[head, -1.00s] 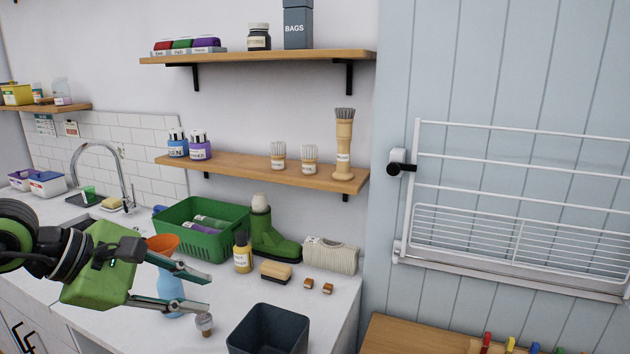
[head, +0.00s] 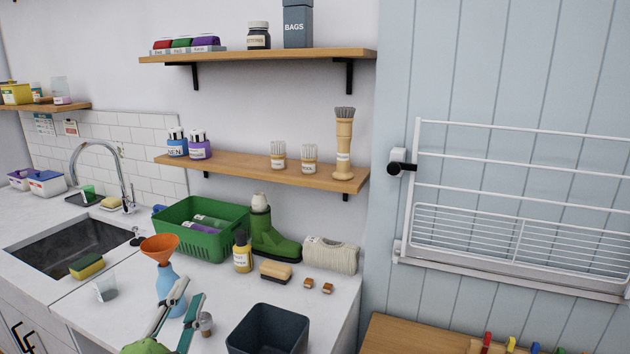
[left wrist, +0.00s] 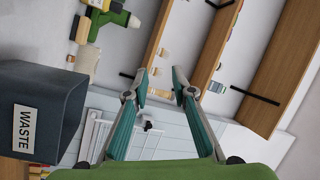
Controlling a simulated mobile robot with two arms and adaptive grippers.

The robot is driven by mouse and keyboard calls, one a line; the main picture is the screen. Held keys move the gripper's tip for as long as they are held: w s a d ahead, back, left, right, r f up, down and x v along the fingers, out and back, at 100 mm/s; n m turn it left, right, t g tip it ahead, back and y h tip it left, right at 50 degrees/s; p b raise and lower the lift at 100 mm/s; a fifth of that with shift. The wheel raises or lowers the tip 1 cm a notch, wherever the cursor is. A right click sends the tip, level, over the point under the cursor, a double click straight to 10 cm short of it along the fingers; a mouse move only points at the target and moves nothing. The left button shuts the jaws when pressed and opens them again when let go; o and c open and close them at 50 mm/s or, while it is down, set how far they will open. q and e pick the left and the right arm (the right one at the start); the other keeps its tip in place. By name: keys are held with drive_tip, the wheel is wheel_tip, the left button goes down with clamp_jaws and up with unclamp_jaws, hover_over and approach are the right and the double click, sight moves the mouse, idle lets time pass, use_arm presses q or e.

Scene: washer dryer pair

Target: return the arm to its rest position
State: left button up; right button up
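My left gripper (head: 191,290) shows low in the head view, coming up from the bottom edge over the front of the counter. Its two fingers are spread with nothing between them. In the left wrist view the open fingers (left wrist: 161,77) point toward the shelves, also empty. Only a bit of the green gripper body shows at the bottom of the head view. My right gripper is in neither view.
A blue bottle with an orange funnel (head: 160,249) and a small grey-topped jar (head: 205,324) stand close to the fingers. A dark bin (head: 268,330), labelled WASTE in the wrist view (left wrist: 35,110), is to the right. A green basket (head: 203,245) stands behind.

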use_arm(q)
drive_tip(key=s+a+f+n+g+y, duration=0.1)
drive_tip(key=s+f+n+g, duration=0.15)
drive_tip(key=f, duration=0.35)
drive_tip(key=s+a+f+n+g+y, duration=0.1)
drive_tip(key=s+f+n+g, duration=0.15)
drive_tip(key=f, duration=0.45)
drive_tip(key=s+d+f+n+g+h, duration=0.1)
drive_tip(key=s+d+f+n+g, duration=0.15)
drive_tip(key=s+f+g, duration=0.6)
drive_tip(key=s+d+f+n+g+h, duration=0.1)
drive_tip(key=s+d+f+n+g, duration=0.15)
drive_tip(key=s+f, duration=1.05)
drive_tip(key=s+a+f+g, duration=0.1)
drive_tip(key=s+f, duration=0.2)
drive_tip(key=f, duration=2.1)
drive_tip(key=s+a+f+g, duration=0.1)
drive_tip(key=s+a+f, duration=0.2)
drive_tip(key=s+f, duration=1.3)
drive_tip(key=shift+s+g, duration=0.3)
drive_tip(key=shift+s, duration=0.2)
drive_tip(key=shift+a, duration=0.1)
